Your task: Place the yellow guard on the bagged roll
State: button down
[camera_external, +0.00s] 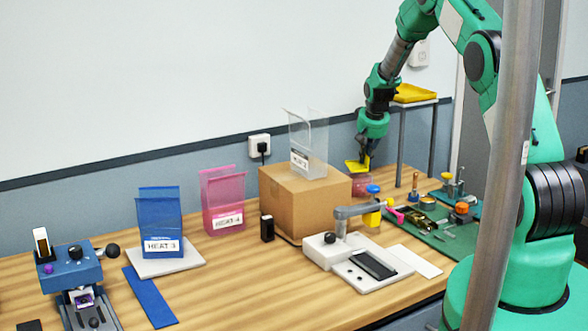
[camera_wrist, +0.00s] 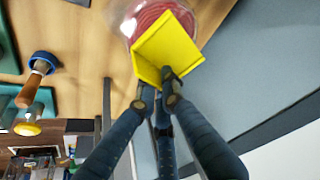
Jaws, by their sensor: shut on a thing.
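The yellow guard (camera_external: 355,166) is an angled, folded piece; the wrist view shows its open faces (camera_wrist: 170,46). My gripper (camera_external: 366,158) is shut on one edge of it, and the fingertips (camera_wrist: 162,88) show at that edge in the wrist view. The bagged roll (camera_external: 361,187) is red, in a clear bag, on the table right of the cardboard box. In the wrist view the roll (camera_wrist: 143,14) is partly hidden behind the guard. The guard is over or against the roll's near side; I cannot tell whether they touch.
A green mat (camera_external: 440,226) with tools lies to the right. A grey clamp device (camera_external: 355,262) is in front.

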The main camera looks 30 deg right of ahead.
aim_at(356, 174)
jog(key=shift+f, duration=1.4)
jog(key=shift+f, duration=0.15)
jog(key=c, duration=1.9)
grip_release()
jog(key=v, duration=1.2)
jog(key=shift+a, duration=0.1)
